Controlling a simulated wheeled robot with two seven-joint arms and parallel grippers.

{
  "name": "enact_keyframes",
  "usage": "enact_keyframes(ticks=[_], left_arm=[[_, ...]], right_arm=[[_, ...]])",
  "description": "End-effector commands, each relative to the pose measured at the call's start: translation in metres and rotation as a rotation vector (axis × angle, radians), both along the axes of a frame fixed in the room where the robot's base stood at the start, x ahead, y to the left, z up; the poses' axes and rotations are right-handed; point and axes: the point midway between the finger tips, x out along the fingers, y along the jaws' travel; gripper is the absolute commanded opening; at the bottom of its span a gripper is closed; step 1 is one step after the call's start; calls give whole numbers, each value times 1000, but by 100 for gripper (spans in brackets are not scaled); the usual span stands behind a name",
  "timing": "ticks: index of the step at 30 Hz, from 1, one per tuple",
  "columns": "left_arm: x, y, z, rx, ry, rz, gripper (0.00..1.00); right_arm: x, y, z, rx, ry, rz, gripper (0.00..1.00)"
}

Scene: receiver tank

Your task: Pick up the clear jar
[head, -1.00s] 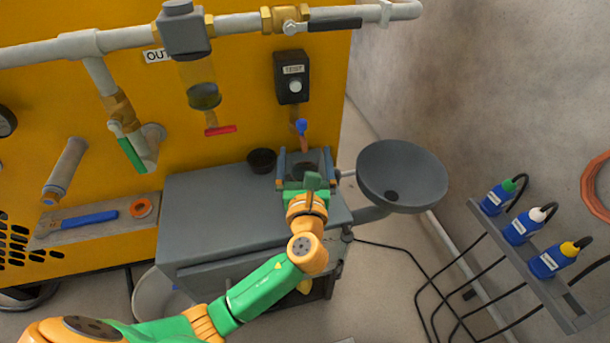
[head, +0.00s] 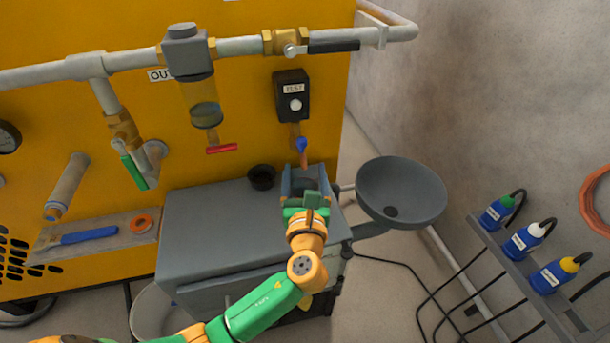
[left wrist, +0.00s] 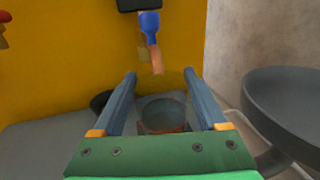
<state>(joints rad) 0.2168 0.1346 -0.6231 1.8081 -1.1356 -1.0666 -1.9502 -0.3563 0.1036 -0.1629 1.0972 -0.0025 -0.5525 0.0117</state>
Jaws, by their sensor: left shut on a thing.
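The clear jar (left wrist: 163,112) is see-through and grey-tinted, with a round open rim and a brownish band low on it. In the left wrist view it sits between the two blue-grey fingers of my left gripper (left wrist: 160,76). In the head view my left gripper (head: 304,170) is shut on the jar (head: 305,184), at the back right of the grey bench (head: 215,215), just below the copper drain spout. The jar's lower part is hidden by the gripper. I cannot tell whether its base touches the bench. My right gripper is not in view.
A black cup or cap (head: 262,177) stands left of the gripper. The blue-tipped spout (head: 301,147) hangs close above. A grey funnel basin (head: 402,190) is to the right. A rack (head: 530,270) holds blue bottles. The bench's left part is clear.

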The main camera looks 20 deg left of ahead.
Motion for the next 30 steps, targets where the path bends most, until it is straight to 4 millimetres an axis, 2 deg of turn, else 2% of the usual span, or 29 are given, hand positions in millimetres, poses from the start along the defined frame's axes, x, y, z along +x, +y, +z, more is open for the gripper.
enact_keyframes(ticks=[12, 18, 24, 30], left_arm=[[-100, -38, 1, -6, 5, -3, 0], [-140, -52, 1, -3, 3, -2, 0], [-162, -61, 0, -4, 1, -1, 0], [-167, -63, 1, -3, -1, -1, 0]], right_arm=[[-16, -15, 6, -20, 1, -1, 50], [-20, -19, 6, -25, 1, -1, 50], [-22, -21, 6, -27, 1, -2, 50], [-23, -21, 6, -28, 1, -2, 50]])
